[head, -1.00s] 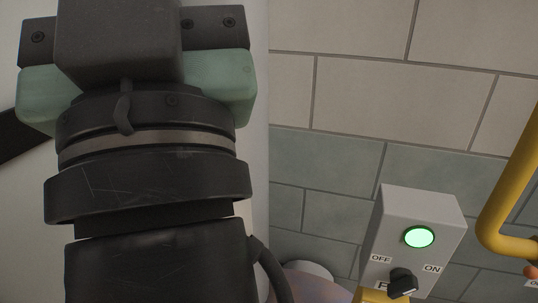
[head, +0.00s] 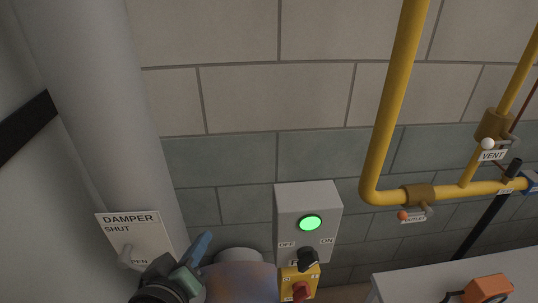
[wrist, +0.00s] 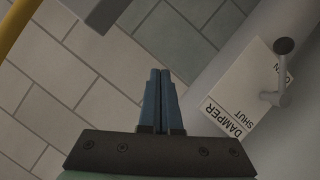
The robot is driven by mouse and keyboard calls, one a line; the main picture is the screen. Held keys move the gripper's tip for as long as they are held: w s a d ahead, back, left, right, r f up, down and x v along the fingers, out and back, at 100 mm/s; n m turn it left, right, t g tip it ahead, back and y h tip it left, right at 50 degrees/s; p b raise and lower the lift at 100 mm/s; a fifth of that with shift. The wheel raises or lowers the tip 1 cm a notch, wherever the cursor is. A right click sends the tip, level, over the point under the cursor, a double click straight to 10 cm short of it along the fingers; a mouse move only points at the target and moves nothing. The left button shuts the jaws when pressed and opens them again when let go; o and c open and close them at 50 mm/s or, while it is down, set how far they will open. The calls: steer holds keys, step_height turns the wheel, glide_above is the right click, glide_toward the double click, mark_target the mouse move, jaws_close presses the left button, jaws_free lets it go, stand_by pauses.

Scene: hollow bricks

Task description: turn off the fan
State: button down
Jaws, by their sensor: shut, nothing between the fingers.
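The fan's control box (head: 290,215) is a grey box on the tiled wall, right of centre in the head view. Its round lamp (head: 310,223) glows green. Below the lamp is a black rotary knob (head: 307,258) between the labels OFF and ON; its pointer appears tilted toward ON. My gripper (head: 205,240) is low in the head view, left of the box and apart from it. In the wrist view its two blue fingers (wrist: 160,75) are together, with nothing between them. The label under the knob is partly hidden.
A damper plate (head: 140,232) with a lever is on the duct at the left, close to my gripper; it also shows in the wrist view (wrist: 245,95). A yellow box with a red knob (head: 301,289) sits below the control box. Yellow pipes (head: 392,100) run at the right.

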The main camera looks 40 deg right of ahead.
steer(key=s+d+f+g+h+p, duration=0.1)
steer(key=s+d+f+g+h, duration=0.1)
steer(key=s+f+g, duration=0.3)
steer(key=s+f, duration=0.1)
steer(key=s, duration=0.3)
steer(key=shift+s+d+g+h+p, duration=0.15)
steer(key=shift+d+g+h+p, duration=0.15)
steer(key=shift+d+p, duration=0.1)
steer(key=shift+d, duration=0.1)
steer(key=p, duration=0.3)
glide_toward(299, 261)
steer(key=w+d, duration=0.3)
steer(key=shift+s+d+f+p, duration=0.35)
steer(key=shift+d+f, duration=0.15)
steer(key=shift+f, duration=0.1)
steer(key=shift+s+d+f+p, duration=0.35)
steer(key=shift+d+f, duration=0.15)
steer(key=shift+f, duration=0.1)
steer(key=shift+f, duration=0.1)
